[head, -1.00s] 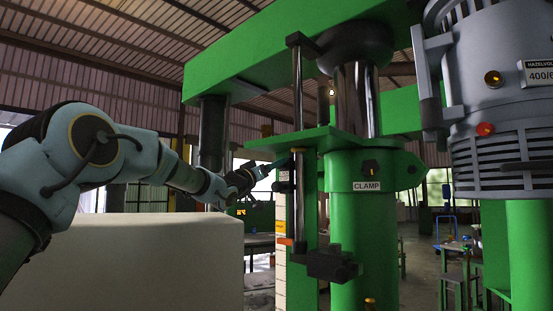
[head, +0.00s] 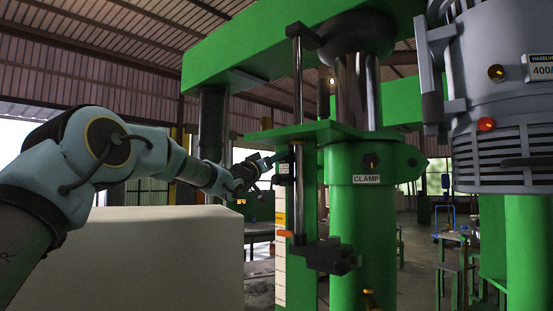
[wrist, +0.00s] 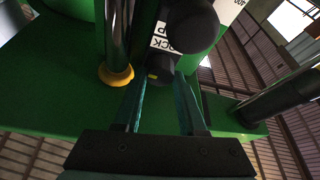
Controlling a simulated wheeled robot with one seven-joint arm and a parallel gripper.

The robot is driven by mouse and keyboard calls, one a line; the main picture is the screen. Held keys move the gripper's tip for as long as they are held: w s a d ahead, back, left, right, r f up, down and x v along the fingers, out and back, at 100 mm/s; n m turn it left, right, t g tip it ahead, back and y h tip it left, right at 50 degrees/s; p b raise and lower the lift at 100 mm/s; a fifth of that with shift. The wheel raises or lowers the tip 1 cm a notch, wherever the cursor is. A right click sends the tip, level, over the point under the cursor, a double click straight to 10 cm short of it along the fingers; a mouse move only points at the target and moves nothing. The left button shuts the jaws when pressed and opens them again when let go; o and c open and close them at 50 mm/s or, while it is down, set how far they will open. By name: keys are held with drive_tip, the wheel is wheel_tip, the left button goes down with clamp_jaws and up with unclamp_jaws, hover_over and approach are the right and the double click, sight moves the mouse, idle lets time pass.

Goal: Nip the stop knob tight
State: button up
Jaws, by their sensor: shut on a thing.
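The stop knob (wrist: 160,68) is a small dark knob with a yellow mark, seen in the wrist view beside a partly hidden white label. My gripper (wrist: 160,76) is shut on it, one teal finger on each side. The knob itself is too small and covered to make out there.
A larger black round part (wrist: 190,25) sits close beyond my fingertips. A chrome rod with a yellow collar (wrist: 116,76) stands left of them. The green clamp column (head: 362,230), a black block (head: 328,257) and the grey motor (head: 500,110) are to the right. A pale block (head: 140,255) lies below my arm.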

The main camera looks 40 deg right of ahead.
clamp_jaws()
drive_tip(key=shift+m, duration=0.4)
drive_tip(key=m+g, duration=0.2)
drive_tip(key=m, duration=0.1)
drive_tip(key=m+g+p, duration=0.1)
drive_tip(key=m+g, duration=0.1)
drive_tip(key=m, duration=0.1)
drive_tip(key=shift+r, duration=0.15)
drive_tip(key=shift+m+g+y+p, duration=0.25)
drive_tip(key=shift+m+g+p, duration=0.45)
drive_tip(key=shift+m, duration=1.2)
drive_tip(key=shift+m+g+y+p, duration=0.35)
drive_tip(key=shift+m+g, duration=0.65)
drive_tip(key=shift+m, duration=0.9)
drive_tip(key=o, duration=0.8)
unclamp_jaws()
